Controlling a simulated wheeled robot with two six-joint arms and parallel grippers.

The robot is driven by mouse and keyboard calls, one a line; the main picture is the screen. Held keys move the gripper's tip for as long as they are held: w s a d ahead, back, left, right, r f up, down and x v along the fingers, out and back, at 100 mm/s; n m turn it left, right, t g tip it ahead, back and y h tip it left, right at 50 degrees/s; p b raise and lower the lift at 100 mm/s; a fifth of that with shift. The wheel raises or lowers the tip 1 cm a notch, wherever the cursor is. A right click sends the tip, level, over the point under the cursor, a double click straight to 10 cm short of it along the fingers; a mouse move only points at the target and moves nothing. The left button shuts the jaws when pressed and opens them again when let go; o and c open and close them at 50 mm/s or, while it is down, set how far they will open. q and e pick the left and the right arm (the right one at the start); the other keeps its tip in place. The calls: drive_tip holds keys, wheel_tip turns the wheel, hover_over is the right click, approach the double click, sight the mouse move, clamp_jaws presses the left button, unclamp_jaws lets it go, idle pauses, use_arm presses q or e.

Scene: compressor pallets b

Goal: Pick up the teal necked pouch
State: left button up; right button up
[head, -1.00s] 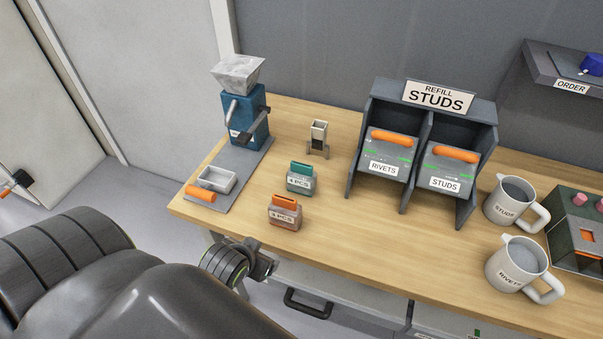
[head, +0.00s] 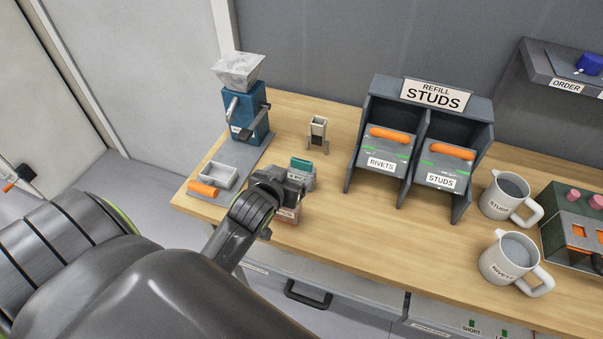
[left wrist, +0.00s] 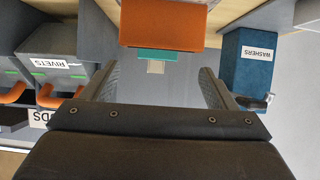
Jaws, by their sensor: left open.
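That orange pouch (head: 287,214) stands in front of the teal one and is mostly hidden in the head view. My left gripper (head: 287,182) is open and hovers over the orange pouch, close to the teal one. Its two fingers (left wrist: 160,75) are spread with nothing between them.
A blue dispenser (head: 243,112) and a grey tray (head: 217,176) stand at left. A small stand (head: 318,133) is behind the pouches. The studs and rivets rack (head: 405,190) and two mugs (head: 505,195) (head: 508,258) stand to the right. Bench between pouches and rack is clear.

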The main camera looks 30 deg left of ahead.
sight(301, 164)
use_arm(q)
drive_tip(key=shift+r+p+x, duration=0.15)
drive_tip(key=shift+p+x, duration=0.3)
drive_tip(key=shift+x, duration=1.25)
drive_tip(key=shift+r+p+x, duration=0.1)
drive_tip(key=shift+p+x, duration=0.35)
drive_tip(key=shift+x, duration=1.3)
drive_tip(key=shift+w+f, duration=0.2)
drive_tip(key=shift+w, duration=0.3)
drive_tip(key=c, duration=1.3)
